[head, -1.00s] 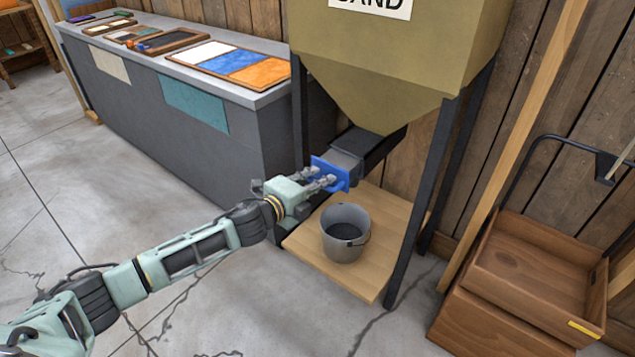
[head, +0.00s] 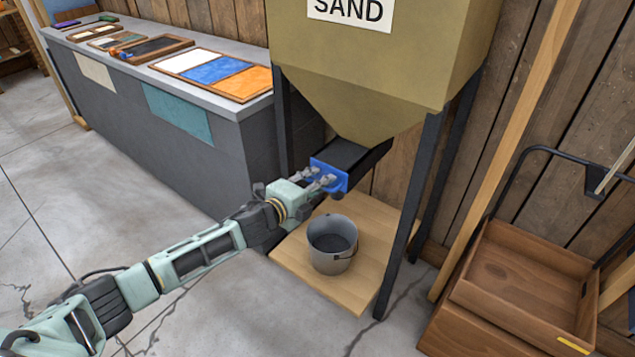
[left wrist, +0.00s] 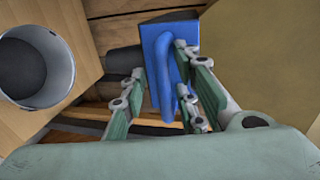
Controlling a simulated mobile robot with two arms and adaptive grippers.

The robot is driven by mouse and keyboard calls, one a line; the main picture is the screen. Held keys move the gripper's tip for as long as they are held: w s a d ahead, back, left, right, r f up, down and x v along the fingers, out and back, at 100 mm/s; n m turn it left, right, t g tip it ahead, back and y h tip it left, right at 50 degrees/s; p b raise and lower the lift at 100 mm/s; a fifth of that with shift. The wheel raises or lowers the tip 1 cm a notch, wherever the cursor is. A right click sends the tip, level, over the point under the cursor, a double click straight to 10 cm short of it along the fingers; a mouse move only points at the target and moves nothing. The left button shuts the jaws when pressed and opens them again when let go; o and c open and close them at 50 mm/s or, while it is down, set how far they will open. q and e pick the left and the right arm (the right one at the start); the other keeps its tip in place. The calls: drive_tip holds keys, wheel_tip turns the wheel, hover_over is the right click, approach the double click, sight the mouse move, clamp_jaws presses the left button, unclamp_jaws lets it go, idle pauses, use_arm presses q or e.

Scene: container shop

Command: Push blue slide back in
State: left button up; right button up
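The blue slide (head: 341,181) is an upright plate with a loop handle, at the mouth of the dark chute under the SAND hopper (head: 385,85). In the head view its plate sits close against the chute end; any small gap is hard to tell. In the left wrist view the blue slide (left wrist: 158,45) is straight ahead. My left gripper (head: 325,180) is at the plate's front. Its fingers (left wrist: 165,85) are apart on both sides of the handle, nearer it on the right. My right gripper is out of view.
A grey metal bucket (head: 331,262) stands on a wooden board (head: 290,247) below the chute. Dark hopper legs (head: 410,215) stand close by. A grey counter (head: 200,165) is to the left, brown wooden crates (head: 520,285) to the right. The floor in front is clear.

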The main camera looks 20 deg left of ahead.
use_arm(q)
drive_tip(key=shift+a+r, duration=0.1)
drive_tip(key=v, duration=1.1)
drive_tip(key=shift+s, duration=0.4)
drive_tip(key=shift+a, duration=0.15)
